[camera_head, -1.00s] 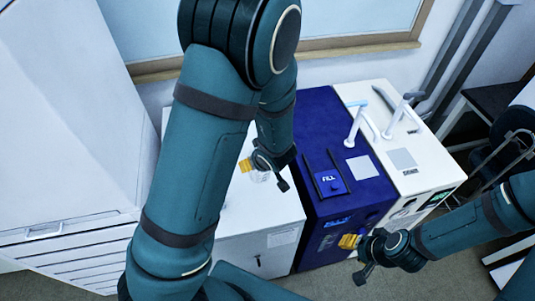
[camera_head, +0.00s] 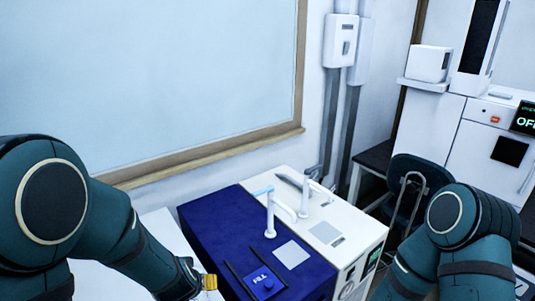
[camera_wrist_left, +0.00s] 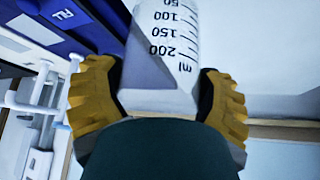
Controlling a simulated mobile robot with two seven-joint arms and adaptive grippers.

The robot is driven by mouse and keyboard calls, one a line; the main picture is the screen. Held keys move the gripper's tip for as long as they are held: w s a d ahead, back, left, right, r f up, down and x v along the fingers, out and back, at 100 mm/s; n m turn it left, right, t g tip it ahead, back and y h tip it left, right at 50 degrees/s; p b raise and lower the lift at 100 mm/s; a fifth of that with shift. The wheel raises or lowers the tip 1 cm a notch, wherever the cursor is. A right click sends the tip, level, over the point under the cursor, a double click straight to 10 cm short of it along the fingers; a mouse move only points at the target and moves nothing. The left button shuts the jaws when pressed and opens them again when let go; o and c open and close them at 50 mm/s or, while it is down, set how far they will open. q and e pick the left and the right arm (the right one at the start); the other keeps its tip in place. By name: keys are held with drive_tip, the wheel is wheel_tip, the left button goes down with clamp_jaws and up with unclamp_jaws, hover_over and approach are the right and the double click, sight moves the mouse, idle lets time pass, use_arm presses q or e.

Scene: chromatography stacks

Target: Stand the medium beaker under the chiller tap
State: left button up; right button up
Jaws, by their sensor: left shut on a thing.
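My left gripper's yellow fingers (camera_wrist_left: 160,100) are shut on a clear beaker (camera_wrist_left: 165,50) marked up to 200 ml. In the head view the left gripper (camera_head: 208,283) is at the bottom edge, left of a dark blue unit; the beaker is not visible there. One white tap with a blue lever (camera_head: 270,210) rises from the blue unit (camera_head: 222,222). Another white tap (camera_head: 307,197) stands on the white unit (camera_head: 365,235) beside it. I cannot tell from labels which is the chiller. My right arm is at lower right; its gripper is out of view.
A pale square plate (camera_head: 292,254) lies bare on the blue unit before its tap. A FILL pad (camera_head: 263,282) and dark rails are left of it. A grey plate (camera_head: 326,233) is on the white unit. A chair (camera_head: 420,180) stands at the right.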

use_arm(q)
drive_tip(key=shift+d+f+m+h+b, duration=0.35)
drive_tip(key=shift+f+m+b, duration=0.3)
drive_tip(key=shift+m, duration=0.25)
use_arm(e)
drive_tip(key=shift+f, duration=1.2)
use_arm(q)
drive_tip(key=shift+r, duration=0.15)
